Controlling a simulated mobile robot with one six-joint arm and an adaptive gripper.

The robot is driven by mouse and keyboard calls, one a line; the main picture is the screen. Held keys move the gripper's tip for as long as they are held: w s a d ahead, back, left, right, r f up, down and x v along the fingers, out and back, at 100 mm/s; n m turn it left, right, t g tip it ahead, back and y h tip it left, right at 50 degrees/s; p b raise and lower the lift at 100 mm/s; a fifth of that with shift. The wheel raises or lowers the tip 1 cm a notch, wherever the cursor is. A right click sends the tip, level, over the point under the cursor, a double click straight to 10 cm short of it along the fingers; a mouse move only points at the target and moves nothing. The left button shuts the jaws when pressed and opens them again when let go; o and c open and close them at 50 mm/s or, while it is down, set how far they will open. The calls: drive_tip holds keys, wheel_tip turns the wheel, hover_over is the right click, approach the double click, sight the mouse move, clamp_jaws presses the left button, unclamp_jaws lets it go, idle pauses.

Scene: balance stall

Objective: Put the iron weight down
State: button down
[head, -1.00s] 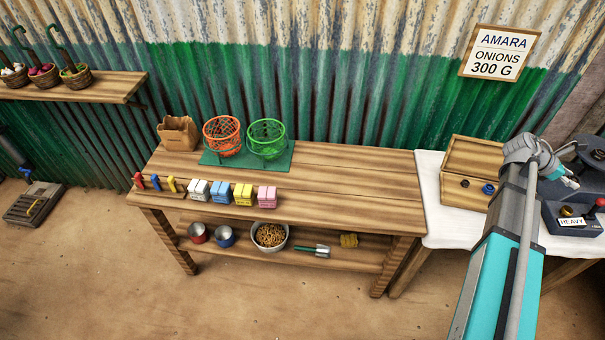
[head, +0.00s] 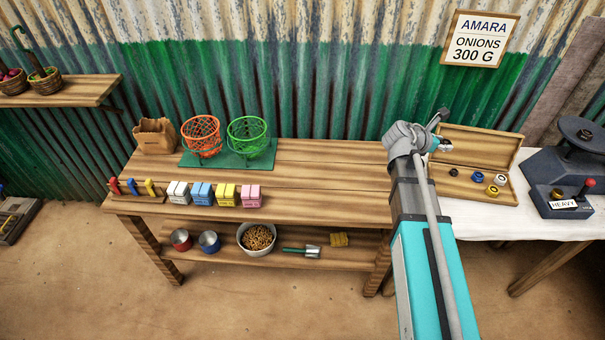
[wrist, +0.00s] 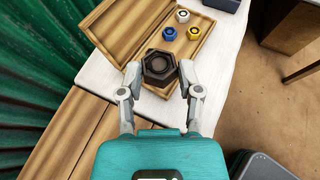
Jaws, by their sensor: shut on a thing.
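The iron weight (wrist: 160,68) is a dark hexagonal block with a round recess on top, seen in the wrist view. My gripper (wrist: 160,75) is shut on it, one finger on each side. It hangs over the near edge of the open wooden box (wrist: 108,20) and hides part of it; how high it is I cannot tell. In the head view my gripper (head: 440,122) is at the left side of the box (head: 507,140), where the hold on the weight is not clear. Blue (head: 477,177), yellow (head: 492,190) and white (head: 500,180) weights sit in the box.
The box stands on a white-topped table (head: 470,222). A dark scale (head: 545,165) with a HEAVY label stands to its right. The wooden bench (head: 310,175) on the left carries a green stand with two baskets, and its right part is clear.

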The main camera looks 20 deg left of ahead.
drive_tip(key=s+a+f+n+t+y+b, duration=0.2)
drive_tip(key=s+a+f+n, duration=0.1)
drive_tip(key=a, duration=0.9)
drive_tip(key=s+a+f+n+t+y+b, duration=0.2)
drive_tip(key=s+a+y+b, duration=0.15)
drive_tip(key=a, duration=0.75)
drive_tip(key=s+a+f+n+y+b, duration=0.2)
drive_tip(key=s+a, duration=0.5)
drive_tip(key=a, duration=0.2)
drive_tip(key=s+a+f+n+t+y+b, duration=0.1)
drive_tip(key=s+a+f+n+y, duration=0.1)
drive_tip(key=s+a, duration=0.5)
drive_tip(key=a+n+y, duration=0.1)
drive_tip(key=a, duration=0.2)
drive_tip(key=shift+f+b, duration=0.3)
drive_tip(key=shift+b, duration=0.05)
drive_tip(key=shift+s, duration=0.1)
